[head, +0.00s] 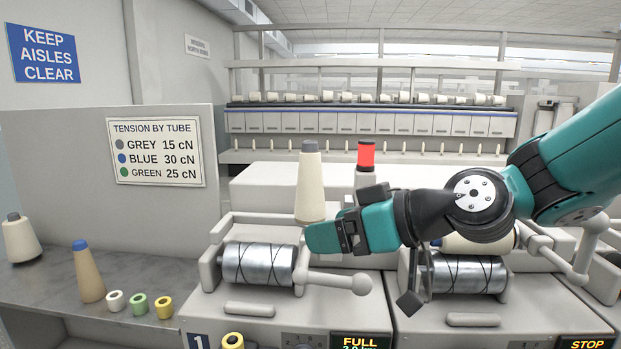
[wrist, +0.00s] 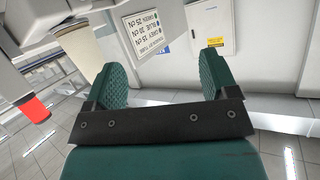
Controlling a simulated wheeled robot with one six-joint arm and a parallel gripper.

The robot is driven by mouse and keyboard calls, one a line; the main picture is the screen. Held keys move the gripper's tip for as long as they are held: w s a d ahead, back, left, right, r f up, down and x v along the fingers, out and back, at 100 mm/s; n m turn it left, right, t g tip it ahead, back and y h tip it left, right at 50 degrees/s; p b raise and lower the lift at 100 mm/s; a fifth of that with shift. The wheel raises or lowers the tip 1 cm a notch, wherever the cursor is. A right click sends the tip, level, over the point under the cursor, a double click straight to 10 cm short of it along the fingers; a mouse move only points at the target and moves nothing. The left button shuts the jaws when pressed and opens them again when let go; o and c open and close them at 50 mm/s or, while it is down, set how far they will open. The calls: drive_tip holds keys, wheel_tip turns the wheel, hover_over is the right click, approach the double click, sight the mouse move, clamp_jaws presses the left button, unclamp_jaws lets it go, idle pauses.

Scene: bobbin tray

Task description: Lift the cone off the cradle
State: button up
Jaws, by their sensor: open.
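A cream cone (head: 310,185) with a grey tip stands upright behind the left winding station in the head view. A cream shape, likely the same cone, shows beside one finger in the wrist view (wrist: 88,42). A second cream package (head: 466,244) lies over the right station's drum, largely hidden by my arm. The cradle arm (head: 560,255) shows to its right. My gripper (head: 323,238) points left, in front of the upright cone's lower end in the picture. Its two green fingers are apart with nothing between them in the wrist view (wrist: 165,70).
A steel drum (head: 258,265) and a handle (head: 340,280) lie below my gripper. A red lamp (head: 366,154) stands behind it. The left bench (head: 50,285) holds a grey-tipped cone (head: 20,240), a blue-tipped cone (head: 87,275) and several small rings.

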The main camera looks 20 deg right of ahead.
drive_tip(key=w+d+r+m+t+h+p, duration=0.1)
drive_tip(key=w+d+r+m+t+h, duration=0.2)
drive_tip(key=w+d+r+t, duration=0.5)
drive_tip(key=g+p, duration=0.1)
drive_tip(key=p, duration=1)
approach(316, 152)
drive_tip(key=x, duration=0.5)
drive_tip(key=shift+w+a+r, duration=0.1)
drive_tip(key=shift+a+r, duration=0.15)
drive_tip(key=shift+r, duration=0.1)
drive_tip(key=shift+w+a+f+p, duration=0.2)
drive_tip(key=shift+w+p, duration=0.2)
drive_tip(key=shift+w, duration=0.15)
drive_tip(key=shift+w+a+r+p, duration=0.15)
drive_tip(key=shift+w+p, duration=0.3)
drive_tip(key=shift+p, duration=0.25)
drive_tip(key=p+x, duration=0.3)
drive_tip(key=p, duration=0.1)
drive_tip(key=shift+w, duration=0.45)
drive_tip(key=shift+w+a+f, duration=0.15)
drive_tip(key=shift+w+f, duration=0.05)
drive_tip(key=shift+f, duration=0.1)
